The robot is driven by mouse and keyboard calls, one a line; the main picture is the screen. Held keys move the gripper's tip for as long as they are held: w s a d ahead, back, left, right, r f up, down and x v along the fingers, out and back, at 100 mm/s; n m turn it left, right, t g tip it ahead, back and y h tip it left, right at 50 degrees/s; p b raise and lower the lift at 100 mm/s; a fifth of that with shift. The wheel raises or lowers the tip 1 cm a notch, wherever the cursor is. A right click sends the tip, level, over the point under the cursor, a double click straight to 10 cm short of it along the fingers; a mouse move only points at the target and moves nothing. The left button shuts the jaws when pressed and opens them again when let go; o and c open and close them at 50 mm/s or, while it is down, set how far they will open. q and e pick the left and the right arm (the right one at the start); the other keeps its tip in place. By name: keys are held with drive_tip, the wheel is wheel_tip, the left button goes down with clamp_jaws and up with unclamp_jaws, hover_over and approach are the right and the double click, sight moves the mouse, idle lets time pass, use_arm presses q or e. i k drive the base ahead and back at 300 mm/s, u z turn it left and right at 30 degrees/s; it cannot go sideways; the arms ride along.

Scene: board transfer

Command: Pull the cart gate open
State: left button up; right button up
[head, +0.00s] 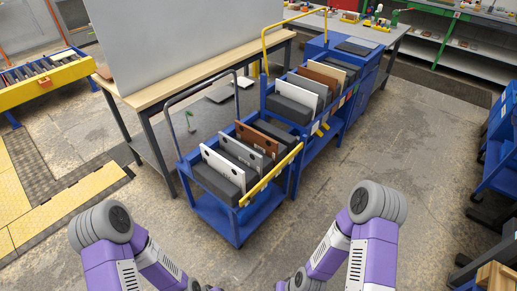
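A blue cart (237,225) stands in front of me, left of the picture's middle. Its gate, a yellow bar (270,175), runs along the near right side of the cart's top and looks closed. White, grey and brown boards (223,167) stand on edge in the cart between dark grey blocks (215,184). A grey hoop handle (172,120) rises at its left end. My two arms reach in at the bottom edge, folded, well short of the cart. Neither gripper's fingers can be made out; they lie below the picture.
A second blue cart (268,92) with boards and a yellow hoop handle stands right behind the first. A workbench (152,92) with a large grey panel is at the left. Blue racks (492,150) stand at the right edge. The floor between me and the cart is clear.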

sight(257, 186)
drive_tip(key=u, duration=0.55)
drive_tip(key=k, duration=0.65)
drive_tip(key=u, duration=0.3)
drive_tip(key=i, duration=0.95)
drive_tip(key=z, duration=1.25)
drive_tip(key=i, duration=0.4)
drive_tip(key=z, duration=0.45)
